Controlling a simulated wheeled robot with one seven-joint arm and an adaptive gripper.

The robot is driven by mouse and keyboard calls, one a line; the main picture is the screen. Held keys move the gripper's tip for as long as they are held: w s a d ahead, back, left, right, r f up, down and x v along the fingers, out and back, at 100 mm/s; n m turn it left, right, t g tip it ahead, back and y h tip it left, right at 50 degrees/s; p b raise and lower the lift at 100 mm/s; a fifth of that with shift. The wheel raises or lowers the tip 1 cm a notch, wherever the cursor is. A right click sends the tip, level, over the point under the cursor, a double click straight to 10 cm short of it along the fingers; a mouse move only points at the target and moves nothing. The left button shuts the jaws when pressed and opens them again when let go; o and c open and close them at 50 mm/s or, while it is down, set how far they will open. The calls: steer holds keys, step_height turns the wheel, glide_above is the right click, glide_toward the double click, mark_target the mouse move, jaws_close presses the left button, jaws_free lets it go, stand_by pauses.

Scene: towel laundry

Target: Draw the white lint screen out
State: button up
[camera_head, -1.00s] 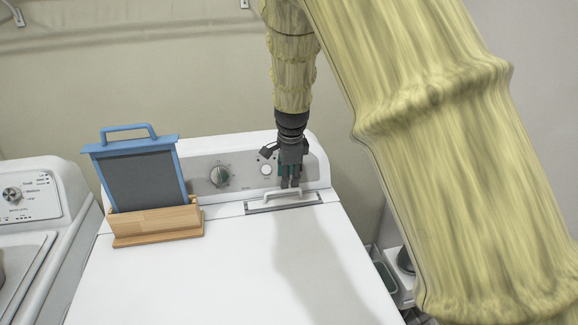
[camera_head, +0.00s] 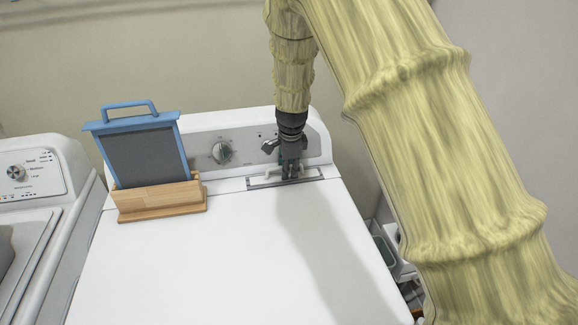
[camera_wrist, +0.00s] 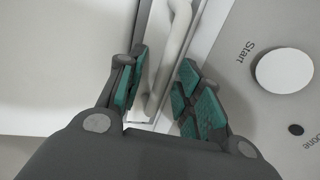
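The white lint screen's handle (camera_head: 266,179) shows in a slot with a grey rim (camera_head: 313,179) at the back right of the dryer top. The rest of the screen is hidden in the slot. My gripper (camera_head: 291,175) points down at the handle. In the wrist view, the white handle bar (camera_wrist: 171,62) runs between the teal finger pads of my gripper (camera_wrist: 160,78). The fingers are apart, one on each side of the bar, with gaps showing. The gripper is open around the handle and not closed on it.
A blue-framed screen (camera_head: 142,155) stands in a wooden holder (camera_head: 162,201) left of the slot. The control panel with a dial (camera_head: 222,152) rises just behind; its Start button (camera_wrist: 284,71) is close to my fingers. The front of the dryer top (camera_head: 200,270) is clear.

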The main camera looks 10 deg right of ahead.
jaws_close()
steer(key=c, duration=0.6)
jaws_free()
steer(key=shift+c, duration=0.2)
jaws_close()
steer(key=shift+r, duration=0.15)
steer(key=shift+r+p, duration=2.85)
steer(key=shift+r, duration=0.6)
step_height(320, 180, up, 7)
steer(key=p, duration=0.5)
steer(key=shift+p, duration=0.3)
